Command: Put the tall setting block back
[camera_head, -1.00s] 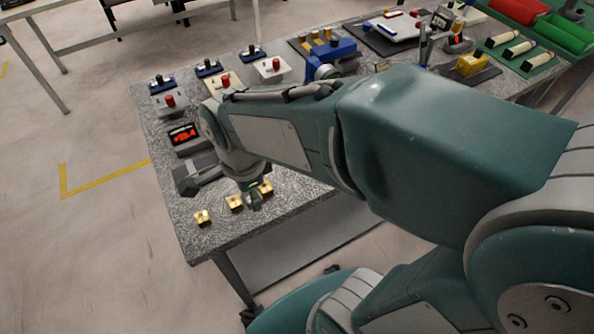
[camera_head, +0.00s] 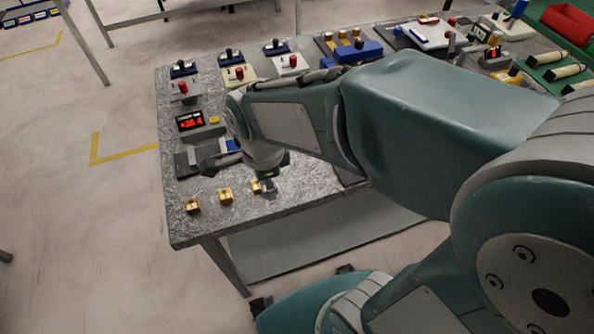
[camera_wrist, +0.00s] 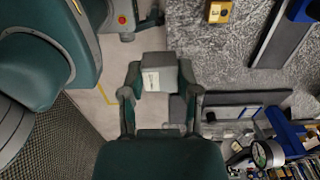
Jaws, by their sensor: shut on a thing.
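My gripper (camera_wrist: 160,76) is shut on a grey block with a white label (camera_wrist: 151,80), which sits between the two fingertips in the wrist view. It looks like the tall setting block, though its height cannot be judged end-on. In the head view my gripper (camera_head: 267,187) is at the front of the speckled bench, beside the rightmost of several small brass blocks. The left brass block (camera_head: 192,205) and middle brass block (camera_head: 225,195) stand clear; the right brass block (camera_head: 257,187) is partly hidden. Whether the held block touches anything cannot be told.
A grey fixture with a blue part (camera_head: 212,157) and a red-digit display (camera_head: 190,121) stand behind the brass blocks. Several joystick boxes (camera_head: 184,90) line the bench's back left. The speckled bench top (camera_head: 180,225) is bare at its front left corner.

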